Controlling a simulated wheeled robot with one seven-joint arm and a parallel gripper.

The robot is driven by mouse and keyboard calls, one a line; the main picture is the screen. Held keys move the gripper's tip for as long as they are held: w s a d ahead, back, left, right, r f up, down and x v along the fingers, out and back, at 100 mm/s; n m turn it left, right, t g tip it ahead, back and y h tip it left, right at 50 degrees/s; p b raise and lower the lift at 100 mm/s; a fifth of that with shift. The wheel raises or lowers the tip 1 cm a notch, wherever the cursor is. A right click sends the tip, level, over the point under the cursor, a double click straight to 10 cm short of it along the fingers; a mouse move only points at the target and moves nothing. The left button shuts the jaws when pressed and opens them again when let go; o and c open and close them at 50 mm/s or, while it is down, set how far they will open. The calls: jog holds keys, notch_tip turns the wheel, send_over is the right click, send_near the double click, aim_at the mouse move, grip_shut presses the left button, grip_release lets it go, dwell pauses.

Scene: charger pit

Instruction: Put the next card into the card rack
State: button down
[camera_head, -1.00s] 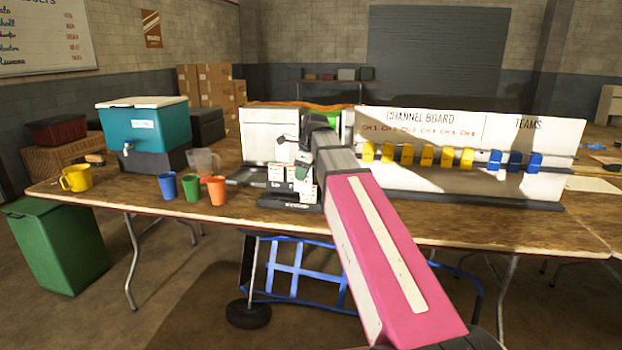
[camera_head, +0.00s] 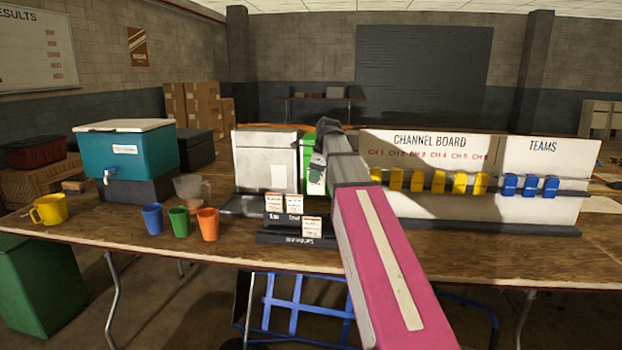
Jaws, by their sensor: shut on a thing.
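The card rack (camera_head: 283,240) is a low black stand near the front edge of the table. White cards with red marks (camera_head: 294,203) stand in its back row, and another such card (camera_head: 312,226) stands lower at the right. My gripper (camera_head: 317,166) is above and behind the rack's right part, shut on a small white card (camera_head: 315,184) that hangs below it, apart from the rack. The fingertips are small and partly hidden by my arm. The print on the held card is too small to read.
A white box (camera_head: 264,160) and a green one (camera_head: 307,143) stand behind the rack. Orange, green and blue cups (camera_head: 153,218) stand to the left. The channel board (camera_head: 425,205) with yellow and blue clips is right of my arm. Bare table lies in front.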

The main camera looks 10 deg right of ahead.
jog(key=shift+f, duration=4.55)
jog(key=shift+f, duration=0.1)
jog(key=c, duration=1.2)
grip_release()
jog(key=shift+o, duration=0.2)
jog(key=v, duration=1.1)
jog(key=shift+f, duration=0.1)
